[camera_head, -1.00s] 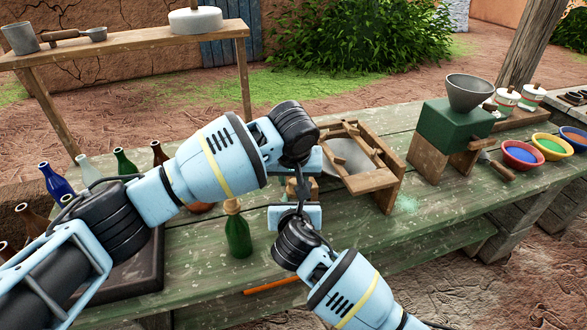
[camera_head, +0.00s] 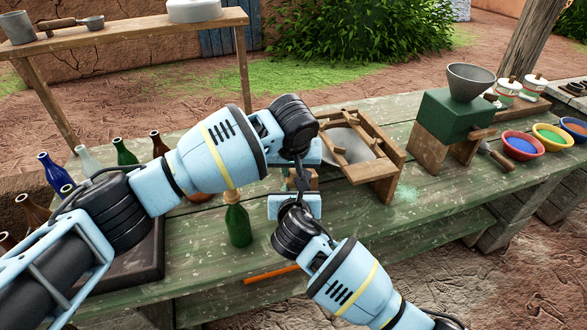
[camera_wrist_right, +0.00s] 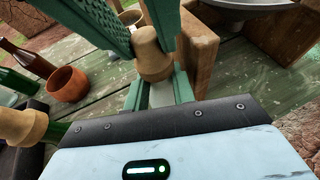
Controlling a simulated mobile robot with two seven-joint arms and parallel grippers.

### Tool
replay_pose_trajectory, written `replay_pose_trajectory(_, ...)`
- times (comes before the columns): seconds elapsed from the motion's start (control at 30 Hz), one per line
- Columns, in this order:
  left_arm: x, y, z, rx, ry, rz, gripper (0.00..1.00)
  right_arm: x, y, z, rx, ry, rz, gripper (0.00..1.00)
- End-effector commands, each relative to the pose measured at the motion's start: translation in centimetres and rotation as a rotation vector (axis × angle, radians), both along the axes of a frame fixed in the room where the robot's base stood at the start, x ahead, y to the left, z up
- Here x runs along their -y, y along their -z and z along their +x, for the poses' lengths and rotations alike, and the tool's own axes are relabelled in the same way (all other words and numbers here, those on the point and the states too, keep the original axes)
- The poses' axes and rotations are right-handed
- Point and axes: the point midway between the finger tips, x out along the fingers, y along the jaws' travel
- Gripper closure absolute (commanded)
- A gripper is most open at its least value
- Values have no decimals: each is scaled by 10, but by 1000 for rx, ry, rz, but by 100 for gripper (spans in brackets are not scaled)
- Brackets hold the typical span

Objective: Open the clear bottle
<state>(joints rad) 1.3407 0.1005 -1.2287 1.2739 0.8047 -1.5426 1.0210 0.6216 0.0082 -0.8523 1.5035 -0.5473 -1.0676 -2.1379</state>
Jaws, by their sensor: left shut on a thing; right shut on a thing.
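My left gripper (camera_head: 300,158) and right gripper (camera_head: 296,200) face each other closely above the table's middle. A tan wooden stopper (camera_wrist_right: 152,55) shows between green fingers in the right wrist view. My left gripper's fingers come from the top there and appear shut on it. Pale, see-through material (camera_wrist_right: 160,95) below the stopper, between the nearer fingers, appears to be the clear bottle; my right gripper appears shut on it. Most of this bottle is hidden by the grippers. Whether the stopper still sits in the neck cannot be told.
A stoppered green bottle (camera_head: 238,222) stands close left of my right gripper. Several bottles (camera_head: 123,152) stand at the left by a dark tray (camera_head: 140,262). A wooden frame (camera_head: 372,172) is close right of the grippers. A green grinder (camera_head: 450,118) and colour bowls (camera_head: 522,146) stand further right.

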Motion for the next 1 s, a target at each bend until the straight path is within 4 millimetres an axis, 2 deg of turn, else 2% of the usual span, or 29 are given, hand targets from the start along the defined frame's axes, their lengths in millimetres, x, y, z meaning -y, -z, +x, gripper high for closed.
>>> replay_pose_trajectory(0.03, 0, 0, 0, -1, 0, -1, 100, 1, 6, -1, -11, 2, -2, 100)
replay_pose_trajectory(0.6, 1, 0, 0, -1, 0, -1, 100, 1, 6, -1, -12, 2, -2, 100)
replay_pose_trajectory(1.0, 1, -11, 0, 0, 0, -1, 100, 1, 6, -1, -13, 2, -2, 100)
